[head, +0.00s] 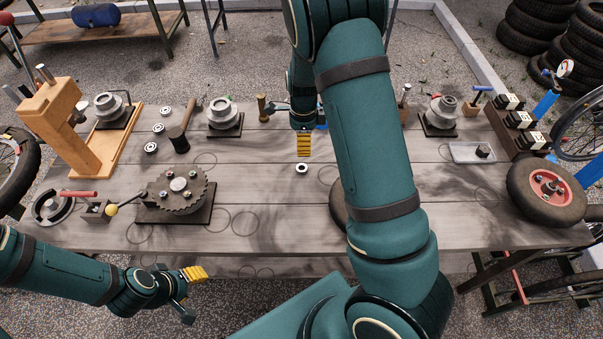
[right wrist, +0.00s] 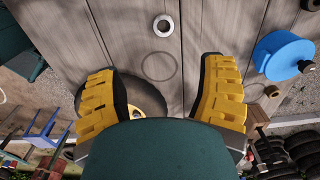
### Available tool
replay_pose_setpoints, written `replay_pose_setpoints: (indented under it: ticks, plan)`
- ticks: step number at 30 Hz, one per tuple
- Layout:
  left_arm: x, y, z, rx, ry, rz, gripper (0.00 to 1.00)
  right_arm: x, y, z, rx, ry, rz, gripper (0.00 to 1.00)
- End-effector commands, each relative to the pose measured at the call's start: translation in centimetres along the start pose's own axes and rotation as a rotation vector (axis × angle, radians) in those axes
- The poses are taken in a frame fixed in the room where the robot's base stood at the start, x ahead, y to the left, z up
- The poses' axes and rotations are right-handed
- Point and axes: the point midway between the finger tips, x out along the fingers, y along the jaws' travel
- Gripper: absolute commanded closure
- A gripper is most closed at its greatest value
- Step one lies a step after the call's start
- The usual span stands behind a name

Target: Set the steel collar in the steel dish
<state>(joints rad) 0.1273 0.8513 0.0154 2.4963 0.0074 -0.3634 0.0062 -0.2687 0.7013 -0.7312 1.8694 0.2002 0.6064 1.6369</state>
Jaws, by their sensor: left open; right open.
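The steel collar (head: 302,168), a small pale ring with a dark hole, lies flat on the grey wooden bench near its middle. It also shows in the right wrist view (right wrist: 163,26), apart from my fingers. My right gripper (head: 304,145) is above the bench, just behind the collar in the head view; its yellow fingers (right wrist: 160,76) are spread and empty. My left gripper (head: 194,290) is open and empty in front of the bench's front edge. A shallow pale metallic tray (head: 462,158) at the right, holding a small dark object, looks like the steel dish.
A toothed disc fixture (head: 178,190) stands left of the collar. A wheel (right wrist: 145,94) lies near it, mostly hidden by my right arm in the head view. A blue round object (right wrist: 283,54) stands nearby. A red-hubbed wheel (head: 548,190) lies at the right. Bench around the collar is clear.

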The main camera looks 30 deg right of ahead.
Motion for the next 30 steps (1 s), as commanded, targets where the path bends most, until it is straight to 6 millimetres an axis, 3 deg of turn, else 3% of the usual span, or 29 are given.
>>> replay_pose_setpoints:
  ticks: [4,13,23,30]
  plan:
    - [0.4,-0.1,0.2,0.001,-0.003,0.000,0.53,1.3,-0.1,-0.1,0.023,0.003,0.003,0.30]
    - [1.6,-0.6,0.7,0.004,-0.014,0.002,0.53,6.9,-0.1,-0.2,0.020,0.003,0.004,0.30]
    - [1.9,-0.7,0.9,0.006,-0.018,0.002,0.53,9.0,-0.2,-0.1,0.018,0.002,0.002,0.30]
    - [2.8,-1.0,1.3,0.008,-0.026,0.003,0.53,12.2,-0.6,-0.1,0.020,0.003,0.003,0.30]
